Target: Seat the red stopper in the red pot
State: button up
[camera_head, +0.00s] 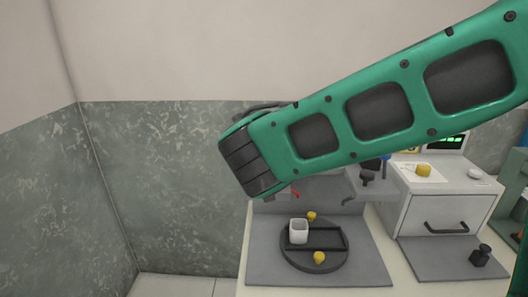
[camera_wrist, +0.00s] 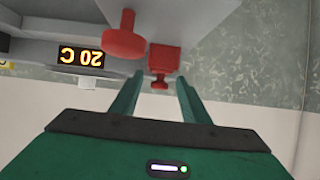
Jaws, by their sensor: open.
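In the wrist view, which is upside down, my gripper (camera_wrist: 158,90) is open with green fingers. A small red knob (camera_wrist: 159,85) joined to a squarish red block (camera_wrist: 164,58) shows between the fingertips; no grip on it is visible. I cannot tell whether this is the stopper, the pot or both. A larger red round-headed piece on a stem (camera_wrist: 125,42) stands beside it, left in the picture. In the head view my arm hides the gripper, and only a small red bit (camera_head: 295,194) shows below it.
A dark round tray (camera_head: 318,263) holds a white cup (camera_head: 299,231) and yellow pieces (camera_head: 319,258). A white box (camera_head: 440,205) with a handle stands right, a yellow piece (camera_head: 424,170) on top. A black knobbed piece (camera_head: 480,256) sits in front. A lit display (camera_wrist: 81,56) is near the red pieces.

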jog(key=v, duration=1.2)
